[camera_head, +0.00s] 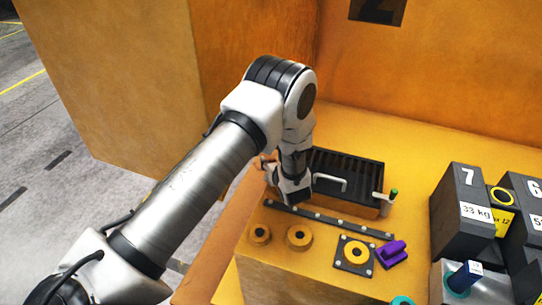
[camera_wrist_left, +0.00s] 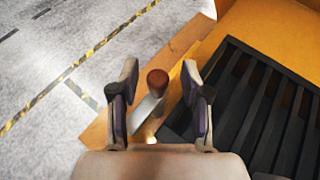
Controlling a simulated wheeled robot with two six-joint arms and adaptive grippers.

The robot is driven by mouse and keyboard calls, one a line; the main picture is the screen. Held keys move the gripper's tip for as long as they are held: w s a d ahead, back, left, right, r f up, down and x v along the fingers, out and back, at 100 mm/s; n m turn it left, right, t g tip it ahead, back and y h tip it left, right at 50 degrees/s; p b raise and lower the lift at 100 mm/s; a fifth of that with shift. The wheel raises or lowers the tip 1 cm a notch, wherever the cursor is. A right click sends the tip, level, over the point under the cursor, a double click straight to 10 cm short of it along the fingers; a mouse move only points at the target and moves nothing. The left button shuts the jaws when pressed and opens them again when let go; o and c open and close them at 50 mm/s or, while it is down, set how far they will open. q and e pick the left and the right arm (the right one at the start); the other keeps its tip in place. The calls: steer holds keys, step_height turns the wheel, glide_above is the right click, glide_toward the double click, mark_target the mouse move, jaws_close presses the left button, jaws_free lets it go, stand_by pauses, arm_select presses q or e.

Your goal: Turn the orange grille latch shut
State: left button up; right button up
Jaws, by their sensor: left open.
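The orange grille latch shows in the left wrist view as a brownish-orange round knob (camera_wrist_left: 157,79) on a pale metal lever (camera_wrist_left: 146,108), beside the dark grille. My left gripper (camera_wrist_left: 157,92) is open, with one finger on each side of the knob and visible gaps to both. In the head view my left gripper (camera_head: 275,178) is at the left end of the black slatted grille (camera_head: 352,165), largely hiding the latch there. A second latch with a green knob (camera_head: 394,192) stands at the grille's right end. My right gripper is not in view.
A pale bar handle (camera_head: 332,181) is on the grille's front. In front lie a bolted dark strip (camera_head: 330,219), round orange bosses (camera_head: 299,236) and a purple piece (camera_head: 392,254). Dark numbered weights (camera_head: 462,205) stand at right. An orange wall rises behind.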

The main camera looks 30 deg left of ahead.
arm_select(q)
steer(key=shift+w+a, duration=0.1)
steer(key=shift+a, duration=0.25)
steer(key=shift+d, duration=0.15)
steer(key=shift+c, duration=0.7)
jaws_close()
steer(key=shift+f, duration=0.1)
